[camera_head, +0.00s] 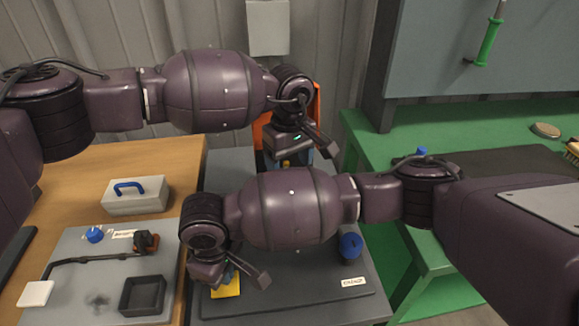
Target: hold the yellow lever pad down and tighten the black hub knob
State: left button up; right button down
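A yellow pad (226,288) shows partly under my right gripper (235,279), at the lower left of a dark grey base plate (300,312). The gripper covers part of the pad, and I cannot tell whether they touch. The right fingertips do not show clearly enough to judge their opening. My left gripper (300,150) is farther back, in front of an orange part (263,136). Its fingertips are mostly hidden, and a small yellowish spot shows below it. I cannot make out the black hub knob; my arms cover the middle of the stand.
On the wooden table (155,158) are a grey box with a blue handle (135,195) and a grey board with a black tray (143,296). A green bench (430,245) stands at the right.

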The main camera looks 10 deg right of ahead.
pick_arm(q)
jog(key=shift+r, duration=2.9)
jog(key=shift+r, duration=0.1)
pick_arm(e)
jog(key=shift+r+p, duration=2.05)
jog(key=shift+r, duration=0.45)
pick_arm(q)
notch_tip(320, 180, up, 13)
jog(key=s+t+p, duration=0.1)
jog(key=p, duration=0.3)
pick_arm(e)
notch_tip(320, 180, up, 4)
jog(key=shift+s, duration=0.1)
